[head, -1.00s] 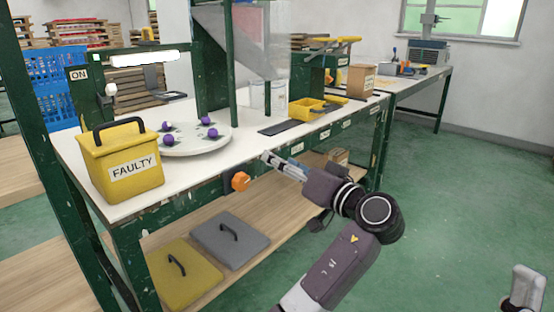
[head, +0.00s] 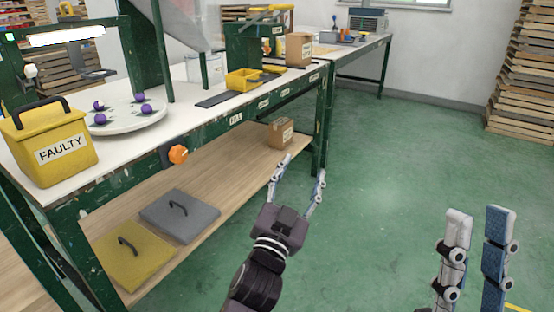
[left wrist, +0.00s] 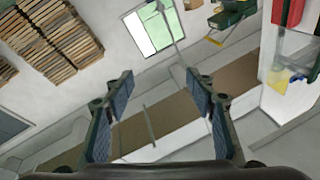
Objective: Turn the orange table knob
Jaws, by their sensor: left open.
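The orange knob (head: 178,154) sits on the green front rail of the workbench (head: 125,165), below the tabletop edge, in the head view. My left gripper (head: 304,170) is open and empty, to the right of the knob and well apart from it, with its fingers pointing away from me. In the left wrist view its two fingers (left wrist: 160,82) are spread with nothing between them, and the knob does not show there. My right gripper (head: 478,214) is open and empty at the lower right of the head view, far from the knob.
On the bench stand a yellow FAULTY box (head: 50,150) and a white round plate (head: 122,128) with purple pieces. The lower shelf holds grey (head: 180,218) and yellow (head: 135,262) lids and a cardboard box (head: 280,133). Green floor (head: 390,170) to the right is open.

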